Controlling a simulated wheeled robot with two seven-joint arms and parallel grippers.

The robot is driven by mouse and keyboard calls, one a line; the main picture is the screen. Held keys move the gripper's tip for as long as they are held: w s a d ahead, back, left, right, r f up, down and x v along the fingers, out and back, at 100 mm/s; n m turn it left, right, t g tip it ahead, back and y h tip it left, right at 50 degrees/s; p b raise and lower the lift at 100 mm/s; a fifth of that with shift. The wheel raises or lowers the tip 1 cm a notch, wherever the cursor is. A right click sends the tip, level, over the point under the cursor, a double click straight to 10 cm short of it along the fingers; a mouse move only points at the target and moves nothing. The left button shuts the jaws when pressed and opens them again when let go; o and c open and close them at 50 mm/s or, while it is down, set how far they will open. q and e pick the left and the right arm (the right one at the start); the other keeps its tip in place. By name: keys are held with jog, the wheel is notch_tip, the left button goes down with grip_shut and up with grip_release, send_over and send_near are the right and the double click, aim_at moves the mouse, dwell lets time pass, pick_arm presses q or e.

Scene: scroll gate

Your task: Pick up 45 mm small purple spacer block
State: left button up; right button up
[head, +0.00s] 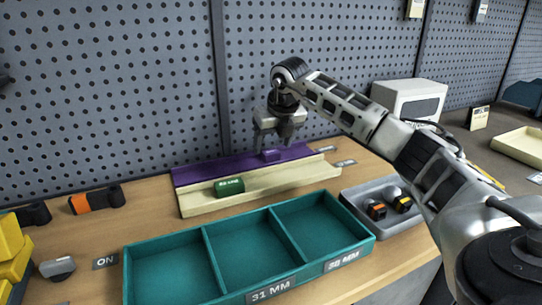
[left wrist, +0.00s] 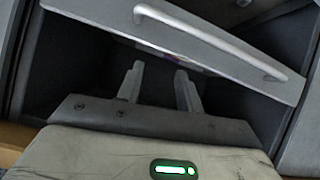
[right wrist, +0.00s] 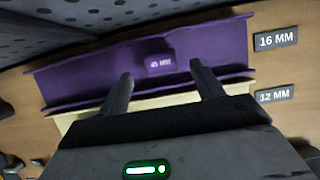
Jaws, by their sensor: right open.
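The small purple spacer block (head: 270,155) lies in the purple channel (head: 195,176) at the back of the bench. In the right wrist view the block (right wrist: 160,64) shows a pale label and sits in the purple channel (right wrist: 95,80), ahead of and between my right fingertips. My right gripper (head: 275,143) is open and empty, pointing down just above the block; it also shows in the right wrist view (right wrist: 160,75). My left gripper (left wrist: 160,70) is open with nothing between its fingers, near a grey panel with a handle.
A green block (head: 229,186) sits in the cream channel (head: 270,193) in front of the purple one. A teal divided tray (head: 209,259) stands at the front. A grey tray (head: 375,231) with small parts is at right. A pegboard wall (head: 120,75) rises behind.

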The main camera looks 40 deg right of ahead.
aim_at(271, 152)
jog(key=x, duration=0.3)
jog(key=shift+w+d+f, duration=0.1)
jog(key=shift+f, duration=0.05)
jog(key=shift+c, duration=0.3)
jog(key=c, duration=1)
